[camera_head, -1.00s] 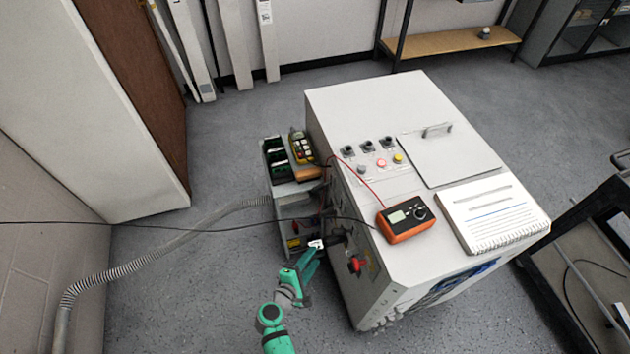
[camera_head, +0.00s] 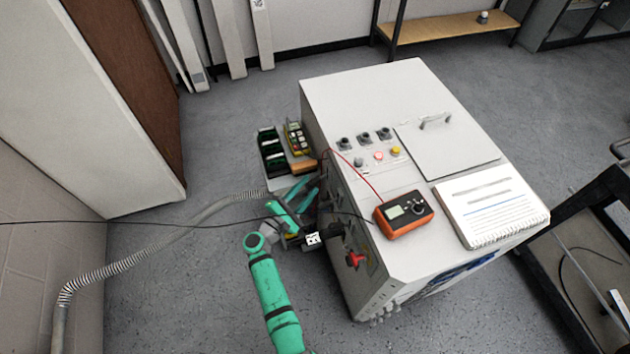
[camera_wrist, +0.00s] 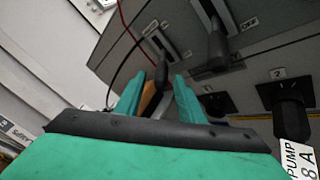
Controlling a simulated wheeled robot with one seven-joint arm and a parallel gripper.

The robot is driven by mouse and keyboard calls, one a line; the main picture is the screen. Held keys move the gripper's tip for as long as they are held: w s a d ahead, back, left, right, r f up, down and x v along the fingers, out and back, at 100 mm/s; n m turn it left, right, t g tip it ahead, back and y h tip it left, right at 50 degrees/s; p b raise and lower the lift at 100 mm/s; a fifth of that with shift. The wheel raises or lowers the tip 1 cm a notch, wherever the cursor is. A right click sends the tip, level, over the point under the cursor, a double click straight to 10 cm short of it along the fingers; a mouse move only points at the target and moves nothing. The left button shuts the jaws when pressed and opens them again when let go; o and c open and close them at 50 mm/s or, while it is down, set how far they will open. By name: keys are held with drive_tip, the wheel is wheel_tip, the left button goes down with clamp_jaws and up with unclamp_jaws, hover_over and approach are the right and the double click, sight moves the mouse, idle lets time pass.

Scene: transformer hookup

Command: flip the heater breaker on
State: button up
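My gripper (camera_head: 307,188) is beside the left side panel of the white cabinet (camera_head: 350,95) in the head view. In the wrist view my gripper (camera_wrist: 160,80) has its two teal fingers apart, pointing at the dark panel (camera_wrist: 265,60). A black probe-like piece (camera_wrist: 161,68) shows between the fingertips; I cannot tell whether they touch it. Dark levers in pale frames, one a black lever (camera_wrist: 217,45), sit on the panel beyond the fingers. No heater label is readable, so I cannot tell which is the heater breaker or its position.
A plug labelled PUMP 8 A (camera_wrist: 292,125) and a socket marked 2 (camera_wrist: 278,98) are right of my fingers. A red rotary handle (camera_head: 354,260) is on the cabinet side. An orange meter (camera_head: 405,215) with cables sits on top. A corrugated hose (camera_head: 130,260) runs left.

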sight(312, 184)
drive_tip(key=shift+x, duration=2.2)
drive_tip(key=shift+s+d, duration=0.1)
drive_tip(key=shift+d, duration=0.1)
drive_tip(key=shift+a, duration=0.1)
clamp_jaws()
